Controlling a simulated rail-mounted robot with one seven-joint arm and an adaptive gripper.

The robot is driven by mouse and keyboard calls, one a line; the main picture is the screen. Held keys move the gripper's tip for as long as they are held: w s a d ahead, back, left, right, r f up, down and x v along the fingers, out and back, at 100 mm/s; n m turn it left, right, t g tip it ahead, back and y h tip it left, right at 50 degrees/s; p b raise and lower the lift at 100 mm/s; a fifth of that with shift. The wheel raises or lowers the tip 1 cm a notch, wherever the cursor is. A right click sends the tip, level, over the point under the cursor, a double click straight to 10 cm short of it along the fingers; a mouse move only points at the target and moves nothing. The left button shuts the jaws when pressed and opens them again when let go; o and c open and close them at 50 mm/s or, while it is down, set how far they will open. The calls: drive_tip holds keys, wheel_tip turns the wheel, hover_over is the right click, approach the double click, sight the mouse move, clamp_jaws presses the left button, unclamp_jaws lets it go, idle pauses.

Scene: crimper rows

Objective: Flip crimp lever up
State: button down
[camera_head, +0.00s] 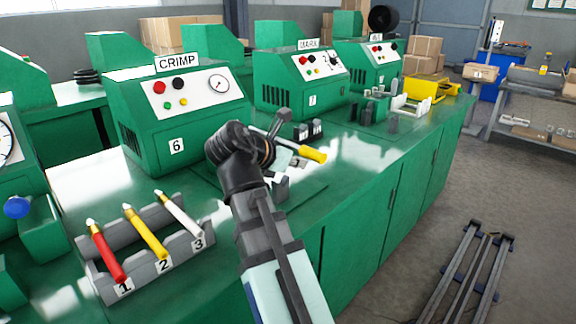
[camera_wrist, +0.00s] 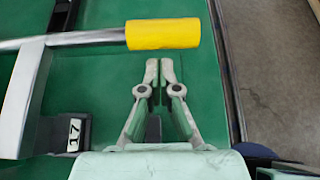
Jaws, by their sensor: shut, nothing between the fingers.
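The lever shows in the head view as a metal rod with a yellow grip (camera_head: 314,155), beside my arm in front of the green CRIMP machine (camera_head: 185,115) numbered 6. In the wrist view the yellow grip (camera_wrist: 163,33) is at the top, with its rod running left and nearly level across the picture. My gripper (camera_wrist: 159,70) is shut and empty. Its fingertips lie just below the yellow grip in the picture, with a gap between them. In the head view my arm hides the lever's base and much of my gripper.
A grey rack (camera_head: 160,280) holds red, yellow and white tools marked 1, 2, 3 at the front left. The green bench edge and floor are at right.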

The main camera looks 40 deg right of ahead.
drive_tip(key=shift+b+x, duration=0.35)
drive_tip(key=shift+x, duration=1.1)
drive_tip(key=shift+d+r, duration=0.1)
drive_tip(key=shift+r, duration=0.1)
